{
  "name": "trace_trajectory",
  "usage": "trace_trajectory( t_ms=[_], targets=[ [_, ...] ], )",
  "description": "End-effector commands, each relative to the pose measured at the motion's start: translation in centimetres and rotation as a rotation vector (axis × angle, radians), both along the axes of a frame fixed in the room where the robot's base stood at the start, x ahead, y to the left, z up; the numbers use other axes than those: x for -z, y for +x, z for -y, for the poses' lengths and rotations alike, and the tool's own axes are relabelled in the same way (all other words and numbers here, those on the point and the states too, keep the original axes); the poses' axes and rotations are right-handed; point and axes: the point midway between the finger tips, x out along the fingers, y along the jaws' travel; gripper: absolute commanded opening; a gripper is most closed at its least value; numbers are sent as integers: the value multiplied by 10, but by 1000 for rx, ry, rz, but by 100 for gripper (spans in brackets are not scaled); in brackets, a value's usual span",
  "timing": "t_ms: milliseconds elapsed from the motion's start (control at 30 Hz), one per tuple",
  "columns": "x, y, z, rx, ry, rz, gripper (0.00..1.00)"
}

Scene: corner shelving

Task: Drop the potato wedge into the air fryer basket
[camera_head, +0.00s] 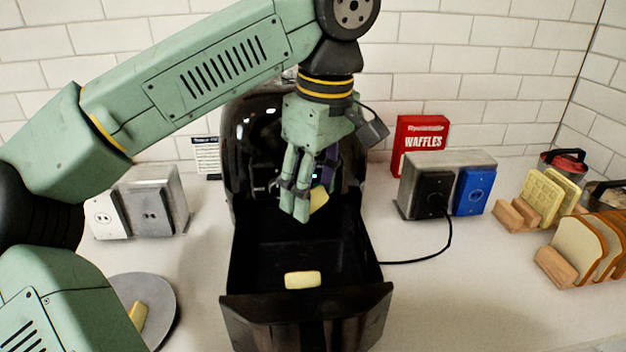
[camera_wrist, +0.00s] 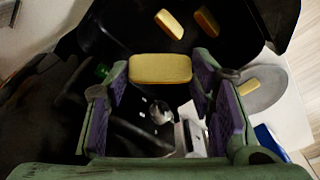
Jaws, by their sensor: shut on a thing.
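My gripper (camera_head: 308,203) is shut on a yellow potato wedge (camera_head: 319,200), over the rear part of the open black air fryer basket (camera_head: 377,290). In the wrist view the held wedge (camera_wrist: 160,68) spans the gap between the fingertips of my gripper (camera_wrist: 160,75). Another wedge (camera_head: 302,280) lies in the basket near its front. In the wrist view that wedge (camera_wrist: 169,24) shows beside a darker yellow shape (camera_wrist: 207,21), which may be its reflection. The black air fryer (camera_head: 245,125) stands behind, partly hidden by my arm.
A grey plate (camera_head: 162,290) with a wedge (camera_head: 139,315) is at lower left, partly hidden by my arm. Outlet boxes (camera_head: 153,200) (camera_head: 450,180) stand either side of the fryer. A red waffle box (camera_head: 420,140) and bread holders (camera_head: 565,255) are at right. A black cord crosses the counter.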

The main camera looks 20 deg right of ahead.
Motion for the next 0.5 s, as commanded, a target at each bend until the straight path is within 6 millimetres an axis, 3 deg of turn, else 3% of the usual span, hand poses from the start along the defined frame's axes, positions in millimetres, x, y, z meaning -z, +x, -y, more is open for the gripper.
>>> trace_trajectory(
  t_ms=[200, 500],
  targets=[
    [29, -1, 0, 0, 0, 0, 34],
    [43, -1, 0, 0, -1, 0, 34]
  ],
)
